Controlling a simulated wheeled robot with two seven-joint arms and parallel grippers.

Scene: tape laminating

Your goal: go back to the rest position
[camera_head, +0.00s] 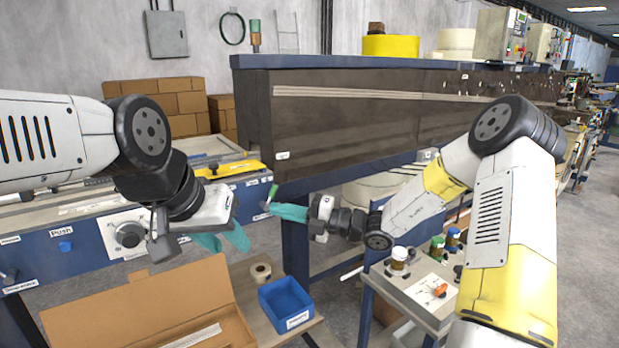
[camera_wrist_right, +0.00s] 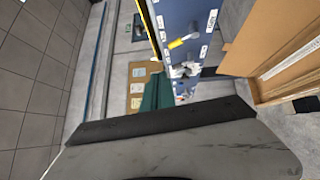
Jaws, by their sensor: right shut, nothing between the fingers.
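My left gripper (camera_head: 222,240) hangs in front of the blue-fronted machine, above the open cardboard box. Its teal fingers are partly hidden by its own body, and I cannot tell how far apart they are. My right gripper (camera_head: 285,211) is in mid-air near the middle of the head view, to the right of the left gripper. Its teal fingers are shut with nothing between them. They also show in the right wrist view (camera_wrist_right: 158,92), partly hidden behind the wrist housing.
An open cardboard box (camera_head: 150,308), a tape roll (camera_head: 261,272) and a blue bin (camera_head: 287,302) are below the grippers. A control box (camera_head: 425,292) with bottles stands at right. A long dark machine (camera_head: 350,115) spans the back. The blue-fronted machine (camera_head: 85,240) is at left.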

